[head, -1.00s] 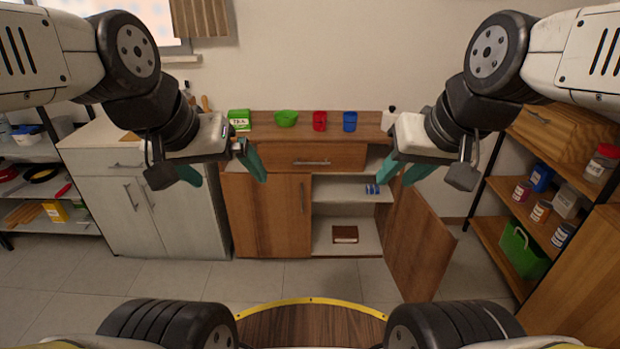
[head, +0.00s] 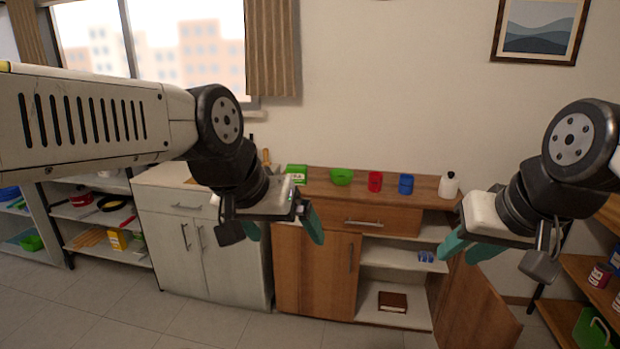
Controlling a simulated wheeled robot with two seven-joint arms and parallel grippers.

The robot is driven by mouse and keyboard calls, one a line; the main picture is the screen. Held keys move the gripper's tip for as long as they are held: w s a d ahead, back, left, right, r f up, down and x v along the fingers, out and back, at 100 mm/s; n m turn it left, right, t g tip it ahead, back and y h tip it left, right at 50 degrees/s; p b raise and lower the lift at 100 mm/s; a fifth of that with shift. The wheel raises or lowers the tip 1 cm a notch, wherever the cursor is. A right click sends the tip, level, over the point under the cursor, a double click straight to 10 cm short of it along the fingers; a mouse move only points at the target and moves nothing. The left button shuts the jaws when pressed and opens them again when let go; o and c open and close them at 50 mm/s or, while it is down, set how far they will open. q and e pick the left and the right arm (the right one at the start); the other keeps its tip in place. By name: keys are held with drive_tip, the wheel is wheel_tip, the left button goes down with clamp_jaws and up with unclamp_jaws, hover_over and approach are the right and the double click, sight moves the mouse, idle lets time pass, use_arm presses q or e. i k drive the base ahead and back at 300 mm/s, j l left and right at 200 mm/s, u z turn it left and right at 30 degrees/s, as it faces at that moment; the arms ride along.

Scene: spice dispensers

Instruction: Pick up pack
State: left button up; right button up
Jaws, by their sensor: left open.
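A green pack marked TEA (head: 297,174) stands on the wooden cabinet top (head: 322,187), at its left end. My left gripper (head: 283,232) is in the air in front of the cabinet, below the pack in the picture. Its teal fingers are apart with nothing between them. My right gripper (head: 468,252) hangs in front of the cabinet's right side, also empty, with a narrower-looking gap between its fingers. A brown box-like item (head: 393,301) lies on the cabinet's bottom shelf; I cannot tell whether it is a pack.
A green bowl (head: 341,177), red cup (head: 375,181), blue cup (head: 406,184) and white bottle (head: 449,185) stand along the cabinet top. The right cabinet door (head: 480,310) is swung open. A blue item (head: 426,257) sits on the middle shelf. A white cabinet (head: 165,230) stands to the left.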

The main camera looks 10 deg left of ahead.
sight(298, 172)
drive_tip(key=i+j+u, duration=0.1)
drive_tip(key=i+j, duration=0.2)
drive_tip(key=i+j+u, duration=0.1)
drive_tip(key=i+j, duration=0.15)
drive_tip(key=i, duration=0.3)
drive_tip(key=i+j+u, duration=0.1)
drive_tip(key=i+j, duration=0.15)
drive_tip(key=i, duration=0.15)
drive_tip(key=i+j+u, duration=0.15)
drive_tip(key=i, duration=0.3)
drive_tip(key=i+j+u, duration=0.1)
drive_tip(key=i+j, duration=0.15)
drive_tip(key=i, duration=0.2)
